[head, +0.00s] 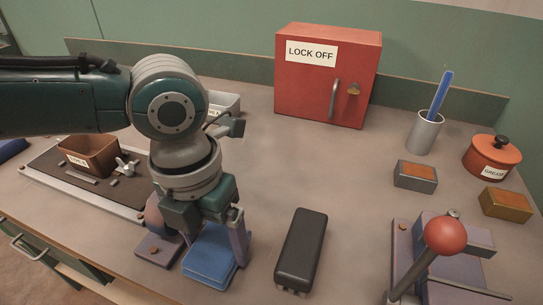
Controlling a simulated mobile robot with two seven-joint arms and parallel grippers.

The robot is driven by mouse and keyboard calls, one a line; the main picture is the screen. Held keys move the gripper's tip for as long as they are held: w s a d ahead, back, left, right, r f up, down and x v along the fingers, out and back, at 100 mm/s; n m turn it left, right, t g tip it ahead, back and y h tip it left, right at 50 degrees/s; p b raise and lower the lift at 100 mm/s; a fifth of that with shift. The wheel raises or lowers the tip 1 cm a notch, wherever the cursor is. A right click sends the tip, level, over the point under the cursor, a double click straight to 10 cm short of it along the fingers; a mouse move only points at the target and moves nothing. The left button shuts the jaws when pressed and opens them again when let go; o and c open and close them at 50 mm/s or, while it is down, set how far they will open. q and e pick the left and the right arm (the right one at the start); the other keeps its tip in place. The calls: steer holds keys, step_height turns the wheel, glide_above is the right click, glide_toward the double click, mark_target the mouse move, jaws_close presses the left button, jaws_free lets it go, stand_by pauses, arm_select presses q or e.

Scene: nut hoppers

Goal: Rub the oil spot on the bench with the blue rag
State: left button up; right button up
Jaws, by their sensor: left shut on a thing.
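The blue rag (209,262) is a folded, layered pad at the front of the bench (345,185), left of centre. My left gripper (212,238) comes down over it from above and is shut on it, with one finger showing along its right side. The gripper hides the rag's top and back. I cannot tell whether the rag touches the bench. No oil spot shows; the arm and rag hide part of the bench. My right gripper is out of view.
A long black block (302,246) lies close to the rag's right. A purplish block (158,249) is close on its left. A red-knobbed lever (446,236) stands front right. The red LOCK OFF cabinet (327,80) is at the back. The bench's middle is clear.

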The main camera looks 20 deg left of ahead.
arm_select(q)
steer(key=shift+a+y, duration=0.3)
steer(key=shift+a, duration=0.3)
steer(key=shift+d+r, duration=0.1)
steer(key=shift+d, duration=0.6)
steer(key=shift+s+d+r, duration=0.1)
steer(key=shift+d, duration=1.65)
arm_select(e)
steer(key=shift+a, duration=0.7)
arm_select(q)
step_height(320, 180, up, 6)
steer(key=p, duration=0.6)
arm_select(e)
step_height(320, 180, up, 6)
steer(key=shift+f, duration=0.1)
arm_select(q)
step_height(320, 180, up, 3)
steer(key=p, duration=0.3)
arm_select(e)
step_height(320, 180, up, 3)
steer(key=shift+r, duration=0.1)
